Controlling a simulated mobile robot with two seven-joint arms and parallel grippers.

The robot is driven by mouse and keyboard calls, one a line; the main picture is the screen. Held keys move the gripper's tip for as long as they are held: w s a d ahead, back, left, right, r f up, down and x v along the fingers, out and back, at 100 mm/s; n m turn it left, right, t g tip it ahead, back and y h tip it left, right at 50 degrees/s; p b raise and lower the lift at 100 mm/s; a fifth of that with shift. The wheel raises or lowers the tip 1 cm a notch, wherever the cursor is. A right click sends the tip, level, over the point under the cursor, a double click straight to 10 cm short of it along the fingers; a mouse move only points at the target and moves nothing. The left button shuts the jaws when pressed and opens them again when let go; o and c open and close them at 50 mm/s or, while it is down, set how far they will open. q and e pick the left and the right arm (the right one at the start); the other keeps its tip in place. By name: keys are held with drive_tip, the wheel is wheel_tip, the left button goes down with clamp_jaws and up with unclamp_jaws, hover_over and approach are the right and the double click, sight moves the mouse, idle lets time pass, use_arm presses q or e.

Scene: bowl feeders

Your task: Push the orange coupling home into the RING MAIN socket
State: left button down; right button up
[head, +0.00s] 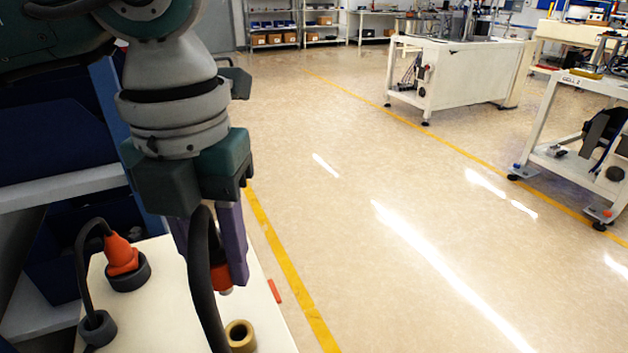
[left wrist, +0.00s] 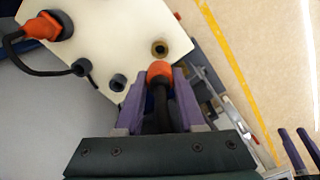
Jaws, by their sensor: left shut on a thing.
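My left gripper (head: 212,262) has its purple fingers shut on an orange coupling (head: 223,279) with a thick black hose. In the left wrist view the held coupling (left wrist: 160,70) sits between the fingertips. A brass-coloured socket (head: 240,336) stands on the white panel just beyond the coupling, which looks apart from it; the brass socket (left wrist: 160,48) shows open in the wrist view. No RING MAIN label is readable. My right gripper (left wrist: 292,133) shows only in the wrist view's lower right corner, its two fingers apart and empty.
Another orange coupling (head: 121,254) sits in a dark socket on the white panel (head: 165,305), its cable running to a dark fitting (head: 97,328). A second dark socket (left wrist: 118,82) is left of the held coupling. A red strip (head: 274,291) lies at the panel's right edge.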

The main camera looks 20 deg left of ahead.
use_arm(q)
drive_tip(key=shift+f+b, duration=0.5)
drive_tip(key=shift+f, duration=0.2)
wheel_tip(320, 180, down, 5)
drive_tip(key=b, duration=0.4)
drive_tip(key=shift+f, duration=0.2)
drive_tip(key=shift+f+b, duration=1.4)
drive_tip(key=shift+b, duration=0.05)
idle(1.4)
drive_tip(key=shift+c, duration=1.1)
unclamp_jaws()
drive_tip(key=shift+r, duration=0.15)
drive_tip(key=shift+r+p, duration=3.05)
drive_tip(key=shift+r, duration=0.5)
